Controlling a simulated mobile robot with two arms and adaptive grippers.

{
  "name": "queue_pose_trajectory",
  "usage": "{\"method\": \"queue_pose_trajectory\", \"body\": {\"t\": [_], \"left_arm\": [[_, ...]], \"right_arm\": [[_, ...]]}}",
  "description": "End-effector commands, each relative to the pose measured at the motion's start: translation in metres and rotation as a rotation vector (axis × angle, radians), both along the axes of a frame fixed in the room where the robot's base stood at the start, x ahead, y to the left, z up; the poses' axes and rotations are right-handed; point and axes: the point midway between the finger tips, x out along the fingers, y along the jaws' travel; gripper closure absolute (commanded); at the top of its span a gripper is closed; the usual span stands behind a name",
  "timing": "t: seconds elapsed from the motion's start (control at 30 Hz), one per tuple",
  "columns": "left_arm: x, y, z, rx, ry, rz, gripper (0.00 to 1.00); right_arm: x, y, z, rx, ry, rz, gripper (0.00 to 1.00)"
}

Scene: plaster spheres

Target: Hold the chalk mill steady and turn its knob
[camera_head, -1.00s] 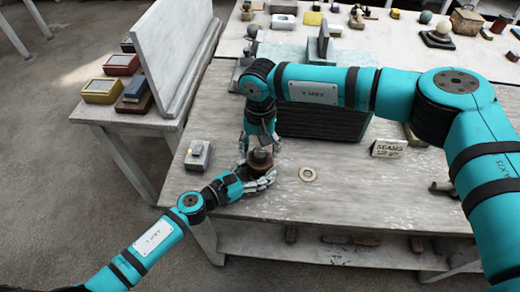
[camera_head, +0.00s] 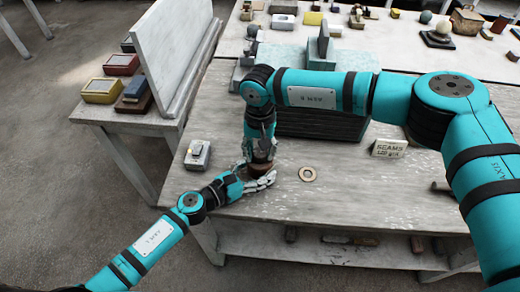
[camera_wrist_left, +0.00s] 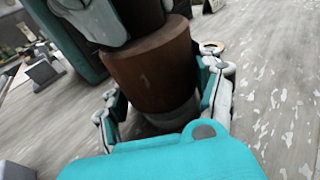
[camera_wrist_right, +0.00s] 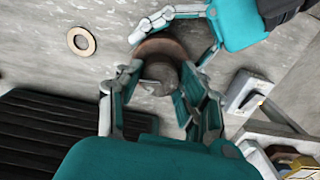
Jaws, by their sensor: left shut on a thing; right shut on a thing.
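The chalk mill is a brown, slightly tapered cylinder (camera_wrist_left: 150,68) with a grey lower part, upright on the grey worktable (camera_head: 345,190). My left gripper (camera_head: 258,180) is shut around its lower body from the front left, one finger on each side in the left wrist view. My right gripper (camera_head: 262,153) reaches down from above and is shut on the mill's dark knob (camera_wrist_right: 160,72). The mill's brown rim (camera_wrist_right: 165,47) shows around the knob in the right wrist view. In the head view the hands hide most of the mill.
A flat tan ring (camera_head: 307,174) lies right of the mill. A small grey block-like device (camera_head: 197,155) stands to the left. A dark ribbed block (camera_head: 322,122) and a lettered sign (camera_head: 388,148) stand behind.

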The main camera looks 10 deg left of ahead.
Motion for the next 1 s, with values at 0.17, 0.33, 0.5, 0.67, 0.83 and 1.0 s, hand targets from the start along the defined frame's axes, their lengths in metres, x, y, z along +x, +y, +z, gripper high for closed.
{"method": "queue_pose_trajectory", "body": {"t": [0.17,0.33,0.5,0.67,0.83,1.0], "left_arm": [[0.0003,0.0003,0.0001,0.0,0.0,0.001,0.61],[0.0003,0.0004,0.0001,0.0,0.0,0.001,0.61],[0.0003,0.0004,0.0,0.0,0.0,0.001,0.61],[0.0003,0.0004,-0.0001,0.0,0.0,0.001,0.61],[0.0003,0.0006,-0.0001,0.0,0.0,0.001,0.61],[0.0003,0.0006,-0.0002,0.001,0.001,0.001,0.61]], "right_arm": [[0.0003,-0.0003,0.0003,0.0,0.0,-0.034,0.95],[0.0002,-0.0002,0.0003,0.0,0.0,-0.116,0.95],[0.0002,-0.0002,0.0004,0.001,0.0,-0.25,0.95],[0.0001,-0.0006,0.0002,-0.001,-0.001,-0.401,0.95],[0.0001,-0.0004,0.0004,0.0,0.0,-0.562,0.95],[0.0003,-0.0004,0.0007,0.001,-0.001,-0.724,0.95]]}}
